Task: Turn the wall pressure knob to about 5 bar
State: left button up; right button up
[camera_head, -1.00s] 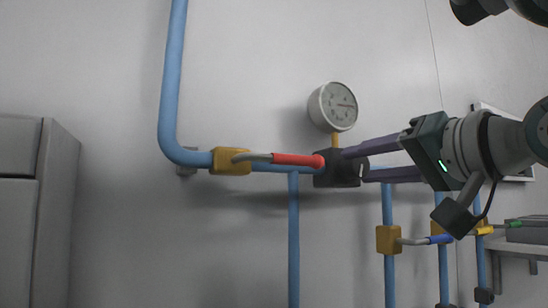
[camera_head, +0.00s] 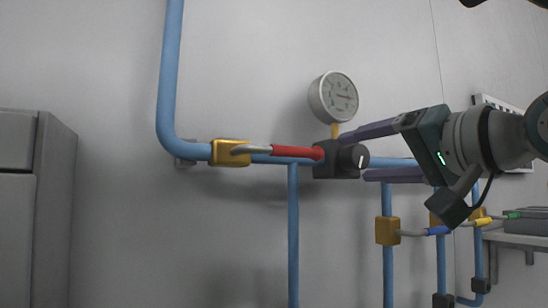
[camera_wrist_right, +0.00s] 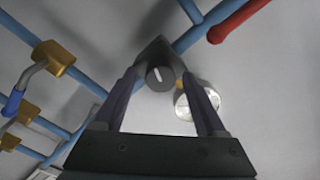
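The black pressure knob (camera_head: 353,157) sits on a dark valve block under the round gauge (camera_head: 340,97) on the wall. A pale mark shows on the knob face. The gauge needle points to the right; its numbers are too small to read. My right gripper (camera_head: 355,153) is open, its two purple fingers spread above and below the knob and pulled back a little to the right. In the right wrist view the knob (camera_wrist_right: 160,77) lies between the open fingertips, apart from both, and the gauge (camera_wrist_right: 197,100) is partly behind one finger.
A red-handled lever (camera_head: 298,152) on a yellow valve is left of the knob along the blue pipe. A blue-handled lever (camera_head: 438,230) is below right. A grey cabinet (camera_head: 40,200) stands at the left. Bare wall lies between.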

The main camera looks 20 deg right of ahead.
jog(key=s+p, duration=0.8)
jog(key=s, duration=0.2)
jog(key=shift+d, duration=0.45)
dwell(0.4)
jog(key=s+a+f+n+g, duration=0.2)
jog(key=a+f+n+g, duration=0.15)
jog(key=f, duration=0.55)
jog(key=s+a+f+n+g, duration=0.25)
jog(key=a+f+g, duration=0.2)
jog(key=f, duration=0.45)
jog(key=s+a+f+n+g+h, duration=0.1)
jog(key=s+a+f+n+g, duration=0.2)
jog(key=s+f+g, duration=0.3)
jog(key=s+f+n, duration=0.1)
jog(key=s+f, duration=0.2)
jog(key=s, duration=0.3)
jog(key=shift+f+g, duration=0.3)
jog(key=shift+f, duration=0.1)
